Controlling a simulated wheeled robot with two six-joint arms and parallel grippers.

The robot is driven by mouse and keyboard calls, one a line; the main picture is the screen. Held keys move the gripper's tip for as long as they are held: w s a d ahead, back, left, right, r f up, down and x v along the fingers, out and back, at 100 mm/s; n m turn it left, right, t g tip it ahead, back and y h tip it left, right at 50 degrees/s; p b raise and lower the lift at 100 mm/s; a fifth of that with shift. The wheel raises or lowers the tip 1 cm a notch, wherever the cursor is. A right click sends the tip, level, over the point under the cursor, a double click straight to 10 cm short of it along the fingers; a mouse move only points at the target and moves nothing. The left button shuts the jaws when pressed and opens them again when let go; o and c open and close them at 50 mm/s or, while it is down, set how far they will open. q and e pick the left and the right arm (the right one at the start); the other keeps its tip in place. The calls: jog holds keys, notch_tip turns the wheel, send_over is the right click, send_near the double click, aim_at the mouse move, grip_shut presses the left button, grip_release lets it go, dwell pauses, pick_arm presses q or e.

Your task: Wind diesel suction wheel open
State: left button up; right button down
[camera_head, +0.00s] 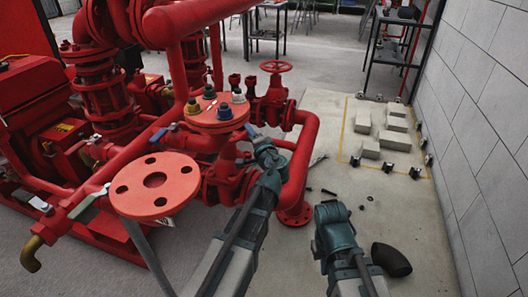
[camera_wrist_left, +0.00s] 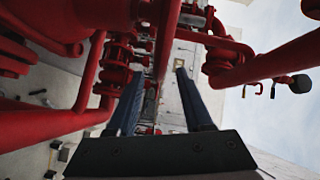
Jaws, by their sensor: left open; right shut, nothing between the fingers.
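A red handwheel (camera_head: 275,66) sits level on top of a red valve (camera_head: 272,103) behind the pipework in the head view. It is the only handwheel I can make out, and no label shows on it. My left gripper (camera_head: 259,137) is in front of and below the wheel, close beside the red pipes, and does not touch the wheel. In the left wrist view its two dark fingers (camera_wrist_left: 163,73) stand apart, with red pipework beyond them. I cannot pick out the wheel there. My right gripper (camera_head: 332,211) is shut and empty, low over the floor at right.
A red flange (camera_head: 155,181) stands at front left. A flange with coloured caps (camera_head: 216,115) is left of my left gripper. A red bent pipe (camera_head: 300,165) rises to its right. Pale blocks (camera_head: 371,150) and a black elbow (camera_head: 391,260) lie on the floor near the grey wall (camera_head: 490,110).

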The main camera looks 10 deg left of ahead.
pick_arm(q)
jog(key=v, duration=1.1)
jog(key=shift+s+p, duration=0.3)
jog(key=shift+p, duration=0.15)
jog(key=shift+d, duration=0.15)
